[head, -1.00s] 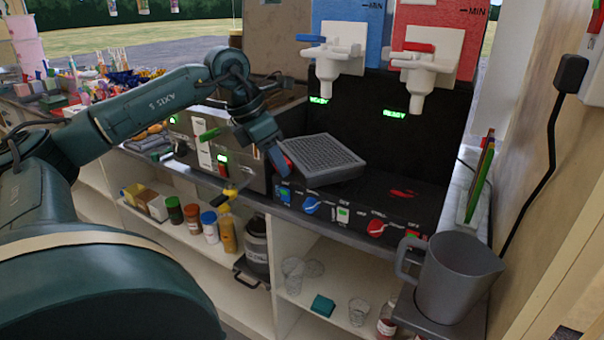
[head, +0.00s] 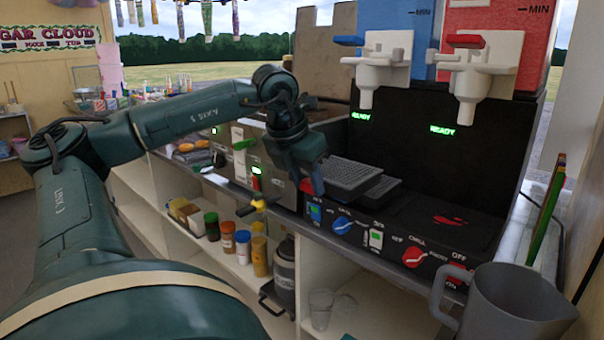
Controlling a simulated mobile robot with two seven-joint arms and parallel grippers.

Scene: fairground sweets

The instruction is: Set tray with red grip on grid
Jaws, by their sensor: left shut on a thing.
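A dark grey tray with a ridged, grid-like top (head: 350,174) is at the left end of the black drinks machine, below the blue dispenser. My left gripper (head: 314,186) is at its near left edge, shut on it. A bit of red (head: 306,186) shows beside the fingers, which mostly hide the grip. Another flat grey piece (head: 383,190) shows just right of and under the tray; I cannot tell whether the tray touches it. Which surface is the grid is unclear. My right gripper is out of view.
Two dispenser taps, one with a blue lever (head: 376,66) and one with a red lever (head: 478,68), hang above the machine. Knobs line its front panel (head: 345,226). A grey jug (head: 512,305) stands at front right. A steel unit (head: 275,165) stands left of the tray.

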